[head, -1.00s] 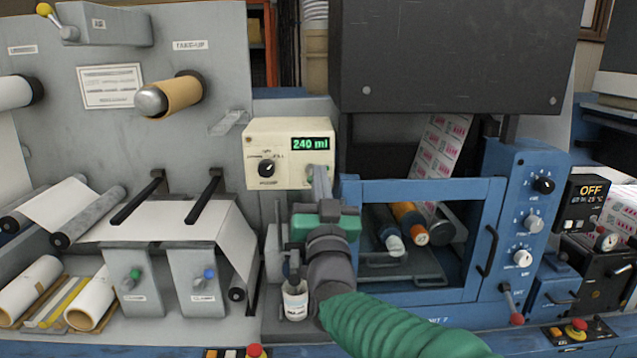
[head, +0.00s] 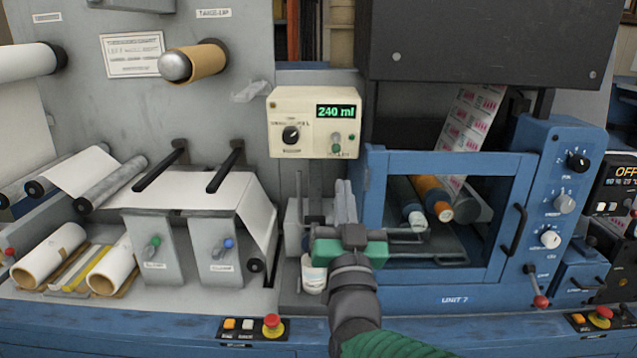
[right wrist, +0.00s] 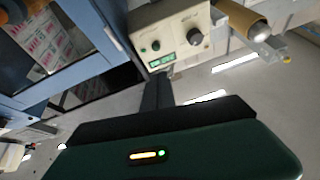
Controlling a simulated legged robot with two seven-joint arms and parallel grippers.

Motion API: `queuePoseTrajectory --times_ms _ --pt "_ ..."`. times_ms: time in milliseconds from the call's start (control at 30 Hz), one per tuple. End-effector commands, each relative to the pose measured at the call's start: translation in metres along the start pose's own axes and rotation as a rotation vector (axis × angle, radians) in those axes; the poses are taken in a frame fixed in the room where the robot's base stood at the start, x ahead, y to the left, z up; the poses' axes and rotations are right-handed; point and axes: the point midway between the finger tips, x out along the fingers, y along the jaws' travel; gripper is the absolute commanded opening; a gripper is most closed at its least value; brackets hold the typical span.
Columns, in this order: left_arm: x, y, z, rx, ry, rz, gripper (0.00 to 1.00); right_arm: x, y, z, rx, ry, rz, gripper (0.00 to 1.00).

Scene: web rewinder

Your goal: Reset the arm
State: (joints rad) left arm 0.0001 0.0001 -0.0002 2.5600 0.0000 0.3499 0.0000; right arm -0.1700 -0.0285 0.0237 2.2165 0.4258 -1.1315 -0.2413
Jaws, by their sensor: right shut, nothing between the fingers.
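My right gripper (head: 345,188) has a green and grey body. Its fingers are together with nothing between them, pointing up, just below the beige control box (head: 313,145). The box has a green display reading 240 ml, a black knob and a small toggle lever (head: 337,143). In the picture the fingertips are clear of the box. In the right wrist view the closed fingers (right wrist: 157,88) point toward the box (right wrist: 170,32), which appears tilted. My left gripper is not in view.
A white cup (head: 313,275) stands just left of my right gripper and is partly hidden by it. A blue framed unit (head: 375,215) with a handle stands close on the right. Paper rollers (head: 112,183) and clamps are at left. A red button (head: 273,324) is on the front edge.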

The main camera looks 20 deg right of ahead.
Motion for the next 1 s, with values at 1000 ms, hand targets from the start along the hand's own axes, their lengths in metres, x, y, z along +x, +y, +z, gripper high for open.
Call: queuePoseTrajectory --times_ms 1000 --pt "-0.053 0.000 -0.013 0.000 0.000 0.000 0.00 -0.351 0.092 0.239 -0.217 -1.792 -0.114 0.00"
